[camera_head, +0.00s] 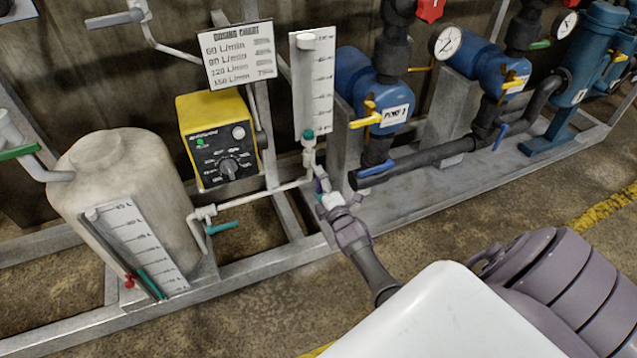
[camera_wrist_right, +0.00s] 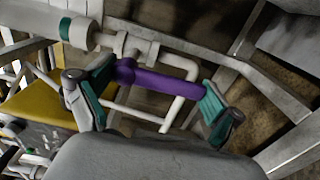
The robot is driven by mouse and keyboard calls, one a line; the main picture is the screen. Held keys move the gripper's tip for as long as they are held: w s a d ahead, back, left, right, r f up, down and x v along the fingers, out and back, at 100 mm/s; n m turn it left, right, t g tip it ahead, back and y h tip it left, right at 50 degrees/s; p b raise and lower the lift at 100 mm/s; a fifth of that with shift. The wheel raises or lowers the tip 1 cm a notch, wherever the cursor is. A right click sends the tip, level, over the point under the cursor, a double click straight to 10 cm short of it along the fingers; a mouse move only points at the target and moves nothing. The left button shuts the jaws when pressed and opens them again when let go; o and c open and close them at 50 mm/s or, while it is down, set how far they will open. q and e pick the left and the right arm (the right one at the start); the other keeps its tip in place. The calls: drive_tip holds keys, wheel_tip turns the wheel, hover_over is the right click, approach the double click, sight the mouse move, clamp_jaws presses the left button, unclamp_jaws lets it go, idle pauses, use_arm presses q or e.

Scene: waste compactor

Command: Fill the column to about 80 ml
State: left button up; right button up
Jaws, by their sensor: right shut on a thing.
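The column (camera_head: 306,80) stands upright in front of a white scale board (camera_head: 323,95) in the head view, right of the dosing chart. Its scale marks are too small to read, and I cannot tell a liquid level. A teal band shows at its foot, and it shows again in the right wrist view (camera_wrist_right: 66,29). A purple valve handle (camera_wrist_right: 160,81) is on the white pipe below the column. My right gripper (camera_head: 325,190) is shut on this handle, with one finger near each end in the right wrist view. My left gripper is not in view.
A yellow dosing box (camera_head: 208,115) with a knob and green light is left of the column. A white tank (camera_head: 125,185) with a scale stands at the left. A teal-handled valve (camera_head: 222,227) is on the lower pipe. Blue pumps (camera_head: 372,85) stand at the right.

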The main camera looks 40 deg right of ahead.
drive_tip(key=o, duration=1.3)
drive_tip(key=shift+o, duration=0.2)
drive_tip(key=shift+s, duration=0.1)
drive_tip(key=v, duration=1.2)
drive_tip(key=shift+f, duration=0.1)
